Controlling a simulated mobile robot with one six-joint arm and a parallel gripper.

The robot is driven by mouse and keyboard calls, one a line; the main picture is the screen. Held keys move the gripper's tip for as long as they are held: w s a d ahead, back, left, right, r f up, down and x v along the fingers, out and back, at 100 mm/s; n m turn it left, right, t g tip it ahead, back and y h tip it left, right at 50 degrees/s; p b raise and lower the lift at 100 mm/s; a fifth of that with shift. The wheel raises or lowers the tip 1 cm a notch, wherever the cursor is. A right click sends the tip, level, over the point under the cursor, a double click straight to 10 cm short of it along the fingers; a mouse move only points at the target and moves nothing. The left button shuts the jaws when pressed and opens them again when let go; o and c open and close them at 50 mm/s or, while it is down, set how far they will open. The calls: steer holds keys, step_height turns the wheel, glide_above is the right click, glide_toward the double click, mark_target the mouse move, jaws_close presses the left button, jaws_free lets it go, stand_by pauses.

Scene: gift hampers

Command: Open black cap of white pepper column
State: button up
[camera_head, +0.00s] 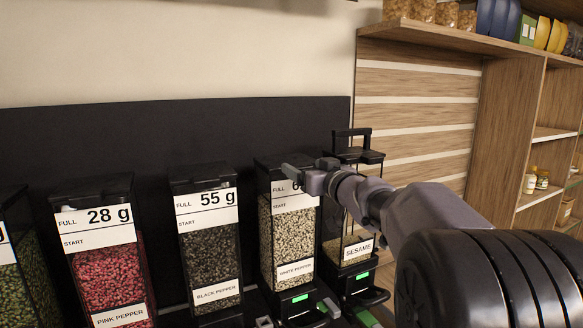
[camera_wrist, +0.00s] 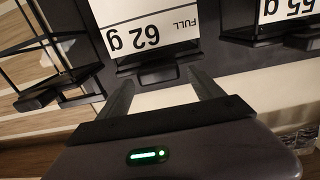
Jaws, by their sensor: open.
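The white pepper column (camera_head: 293,245) is a clear dispenser of pale peppercorns with a black cap (camera_head: 268,162) on top, which appears closed. In the wrist view, which is upside down, its label (camera_wrist: 150,22) reads 62 g, and the black cap edge (camera_wrist: 147,68) lies just beyond my fingertips. My gripper (camera_head: 291,171) is at the column's top front, partly hiding the cap and label. In the wrist view my gripper (camera_wrist: 160,88) is open and empty, with the cap edge between its fingers' directions. I cannot tell whether a finger touches it.
The sesame column (camera_head: 350,232) stands close on the right, with a black handle (camera_head: 351,134) rising above it. The black pepper column (camera_head: 212,255) and pink pepper column (camera_head: 108,270) stand to the left. A wooden shelf (camera_head: 450,40) is at the right. Space above the columns is clear.

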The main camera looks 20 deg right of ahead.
steer(key=shift+r, duration=0.1)
jaws_close()
stand_by(0.3)
